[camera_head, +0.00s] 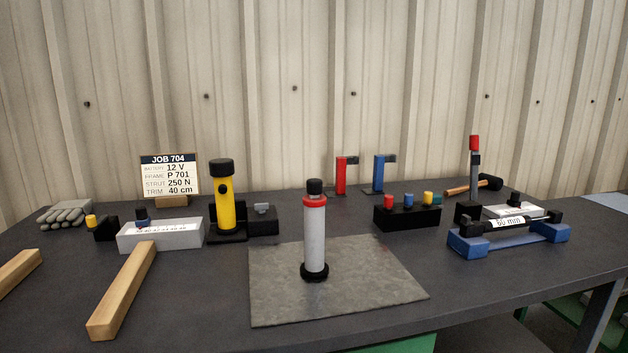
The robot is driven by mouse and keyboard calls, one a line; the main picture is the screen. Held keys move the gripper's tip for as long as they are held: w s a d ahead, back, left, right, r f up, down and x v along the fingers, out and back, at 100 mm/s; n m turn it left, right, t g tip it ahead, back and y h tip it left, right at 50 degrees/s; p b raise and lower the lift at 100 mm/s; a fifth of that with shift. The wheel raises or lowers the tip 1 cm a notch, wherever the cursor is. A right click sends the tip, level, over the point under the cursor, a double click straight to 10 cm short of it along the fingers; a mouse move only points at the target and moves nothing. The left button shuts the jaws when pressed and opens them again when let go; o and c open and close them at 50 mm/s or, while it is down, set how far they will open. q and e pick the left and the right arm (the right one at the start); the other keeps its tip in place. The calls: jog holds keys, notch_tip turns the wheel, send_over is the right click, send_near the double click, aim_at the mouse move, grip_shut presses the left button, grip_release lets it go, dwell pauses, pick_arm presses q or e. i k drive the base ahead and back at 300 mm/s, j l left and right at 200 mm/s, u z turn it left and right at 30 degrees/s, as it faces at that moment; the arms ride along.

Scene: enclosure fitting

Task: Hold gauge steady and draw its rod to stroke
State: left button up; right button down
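A white upright cylinder (314,240) with a red collar, a black cap and a black foot stands on the grey mat (380,286) at the middle of the bench. It looks like the gauge. The black cap sits close above the red collar, and little or no bare rod shows between them. At the right, a dark bar with a white label reading about "80 mm" (507,222) lies across a blue cradle (500,245). Neither of my grippers is in view, and nothing touches the cylinder.
A yellow cylinder (224,200), a job card (170,178), gloves (66,213) and wooden bars (122,291) are at the left. Red (341,177) and blue (378,175) clamps and a black block with coloured knobs (405,217) stand behind. The mat around the cylinder is clear.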

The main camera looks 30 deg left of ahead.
aim_at(314, 186)
jog(key=u, duration=1.1)
